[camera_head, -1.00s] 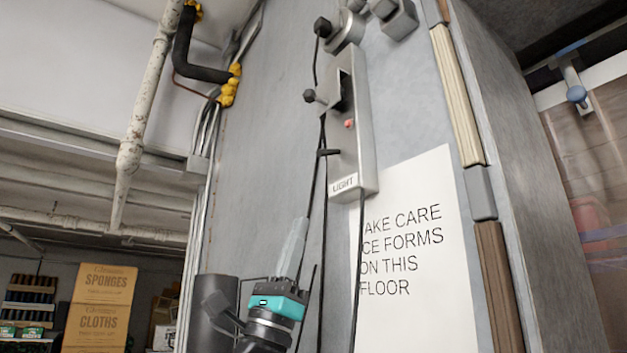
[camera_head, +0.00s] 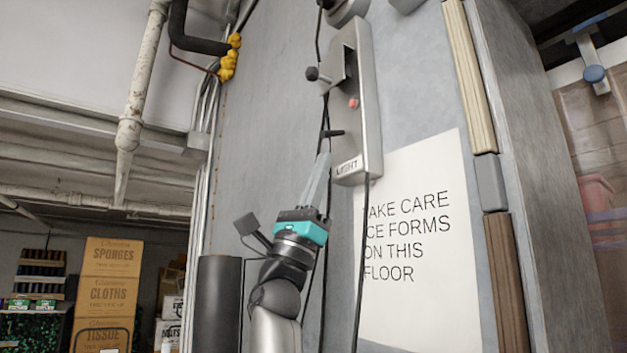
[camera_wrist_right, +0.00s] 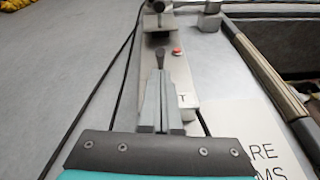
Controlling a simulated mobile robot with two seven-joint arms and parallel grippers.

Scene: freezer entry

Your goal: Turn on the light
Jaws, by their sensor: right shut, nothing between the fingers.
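A grey metal switch box (camera_head: 367,120) labelled LIGHT is mounted on the grey wall. It has a dark-knobbed lever (camera_head: 312,74) at its upper left, a small red button or lamp (camera_head: 353,103) and a short black lever (camera_head: 335,133) lower down. My right gripper (camera_head: 325,157) is shut and empty, pointing up just below the short black lever. In the right wrist view the fingertips (camera_wrist_right: 160,74) lie just under the black lever's knob (camera_wrist_right: 160,55), and I cannot tell whether they touch. The box's lower part is partly hidden by the fingers there. My left gripper is not in view.
A white sign (camera_head: 420,245) about ice on the floor is right of the box. Black cables (camera_head: 362,260) hang along the wall by my right arm. Pipes (camera_head: 133,110) and stacked cardboard boxes (camera_head: 108,290) are at the left. A wooden bumper strip (camera_head: 470,75) edges the wall.

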